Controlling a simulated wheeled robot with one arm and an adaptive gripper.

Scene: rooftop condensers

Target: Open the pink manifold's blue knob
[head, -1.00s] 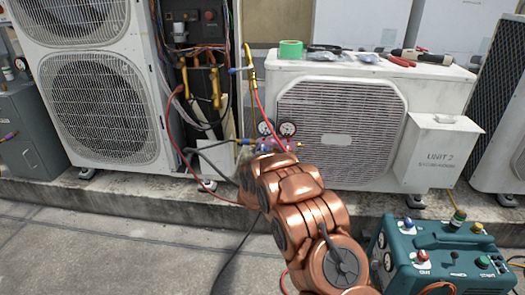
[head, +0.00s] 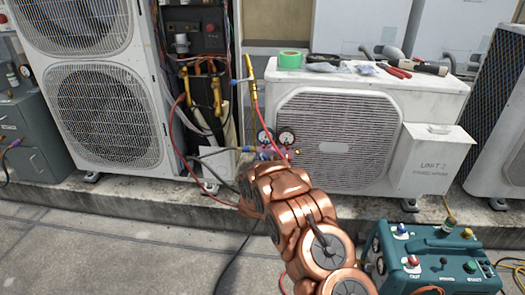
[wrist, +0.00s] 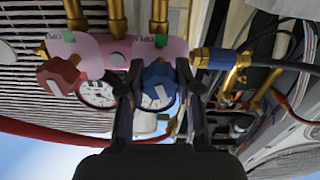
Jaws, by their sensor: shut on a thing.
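The pink manifold (wrist: 116,50) fills the top of the wrist view, with a red knob (wrist: 60,76) at left and a blue knob (wrist: 159,86) at right. My gripper (wrist: 160,92) is shut on the blue knob, with one black finger on each side of it. Two round gauges show behind the knobs, the left one (wrist: 97,95) more fully. In the head view the manifold (head: 270,153) stands in front of the white condenser, its two gauges on top. My copper arm hides its lower part, the blue knob and my gripper there.
A blue-ended hose (wrist: 215,59) joins the manifold beside the blue knob. A red hose (head: 262,115) rises past the gauges. A teal machine (head: 435,262) stands at right. The pavement at left is clear.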

